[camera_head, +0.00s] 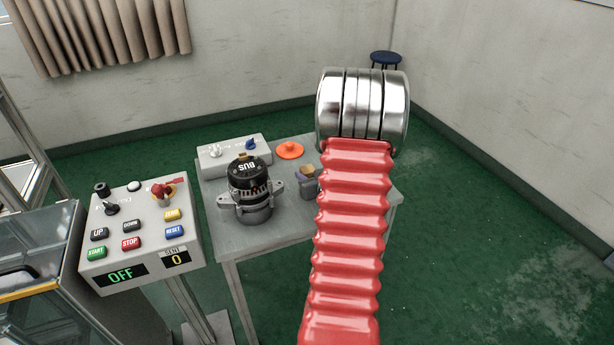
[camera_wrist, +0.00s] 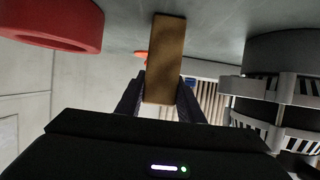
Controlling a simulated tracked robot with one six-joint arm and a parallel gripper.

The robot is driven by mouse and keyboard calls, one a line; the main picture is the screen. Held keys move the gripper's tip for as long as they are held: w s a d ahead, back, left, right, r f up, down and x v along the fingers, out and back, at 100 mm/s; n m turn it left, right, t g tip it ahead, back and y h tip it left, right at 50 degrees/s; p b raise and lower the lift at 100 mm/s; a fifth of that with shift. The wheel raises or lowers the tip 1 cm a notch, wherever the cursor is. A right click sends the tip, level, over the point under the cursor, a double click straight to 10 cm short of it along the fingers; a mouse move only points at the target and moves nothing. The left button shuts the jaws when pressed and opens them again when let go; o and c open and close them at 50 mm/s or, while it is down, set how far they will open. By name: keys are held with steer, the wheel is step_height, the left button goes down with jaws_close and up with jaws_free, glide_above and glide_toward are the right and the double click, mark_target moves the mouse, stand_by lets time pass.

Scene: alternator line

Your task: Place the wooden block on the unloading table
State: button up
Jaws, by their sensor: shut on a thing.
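The wooden block (camera_wrist: 167,45) is a narrow brown bar in the middle of the wrist view. My gripper (camera_wrist: 160,98) is shut on it, with a dark finger on each side. The block's far end is close to the grey table surface (camera_wrist: 220,12); I cannot tell whether it touches. In the head view the grey table (camera_head: 236,243) stands in the middle. My arm hides most of my gripper there; a small tan and dark shape (camera_head: 307,174) shows at its left edge, over the table.
An alternator (camera_head: 249,190) marked BUS stands on the table, left of my arm. An orange disc (camera_head: 290,150) and a grey switch box (camera_head: 233,151) are behind it. A red ring-shaped thing (camera_wrist: 60,25) is near in the wrist view. A control panel (camera_head: 140,235) stands at left.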

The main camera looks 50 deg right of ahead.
steer(key=shift+f, duration=0.1)
steer(key=o, duration=1.1)
steer(key=shift+v, duration=6.05)
steer(key=shift+d, duration=0.1)
